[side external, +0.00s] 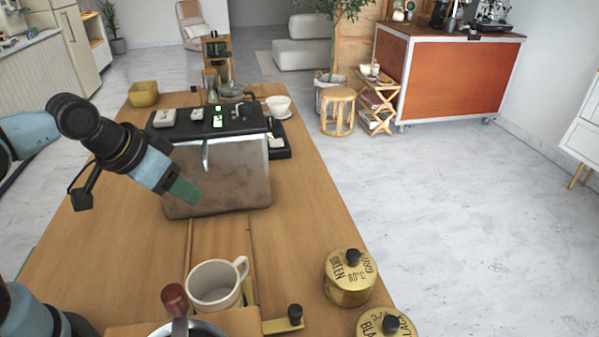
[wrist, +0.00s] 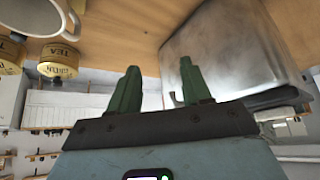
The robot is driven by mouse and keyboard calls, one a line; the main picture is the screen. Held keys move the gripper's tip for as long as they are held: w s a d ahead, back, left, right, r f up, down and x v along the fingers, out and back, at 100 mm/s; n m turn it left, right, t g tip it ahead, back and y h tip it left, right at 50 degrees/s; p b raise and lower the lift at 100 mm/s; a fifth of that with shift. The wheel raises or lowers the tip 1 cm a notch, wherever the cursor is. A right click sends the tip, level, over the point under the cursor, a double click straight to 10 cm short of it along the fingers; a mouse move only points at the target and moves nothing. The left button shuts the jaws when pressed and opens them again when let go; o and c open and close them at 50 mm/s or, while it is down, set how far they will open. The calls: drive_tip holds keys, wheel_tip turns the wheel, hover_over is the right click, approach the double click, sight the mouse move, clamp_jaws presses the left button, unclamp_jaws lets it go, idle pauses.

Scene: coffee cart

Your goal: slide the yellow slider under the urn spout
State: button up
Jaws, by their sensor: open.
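The yellow slider (side external: 283,325) lies on the wooden table at the front, with a black knob (side external: 295,313) at its right end. A white mug (side external: 215,285) stands over it and hides much of it. Two grooves run from there toward a metal box (side external: 235,178) with a black top. A small silver piece (side external: 205,155) shows at the box's upper front; I cannot tell whether this is the urn spout. My gripper (side external: 185,192) is open and empty beside the box's left front, apart from the slider. It also shows in the wrist view (wrist: 160,75).
Gold tea tins (side external: 350,283) stand right of the slider's knob. A wooden block (side external: 225,322) and a red-brown knob (side external: 174,298) are at the front edge of the picture. The table's right middle is clear.

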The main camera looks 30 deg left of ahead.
drive_tip(key=s+d+r+m+g, duration=0.3)
drive_tip(key=d+r+m, duration=0.15)
drive_tip(key=d, duration=0.25)
drive_tip(key=s+d+r+m+g, duration=0.3)
drive_tip(key=d+r+m, duration=0.1)
drive_tip(key=d+r, duration=0.25)
wheel_tip(320, 180, down, 10)
drive_tip(key=f, duration=0.1)
wheel_tip(320, 180, up, 10)
drive_tip(key=shift+r, duration=0.2)
drive_tip(key=shift+a, duration=0.1)
idle(0.3)
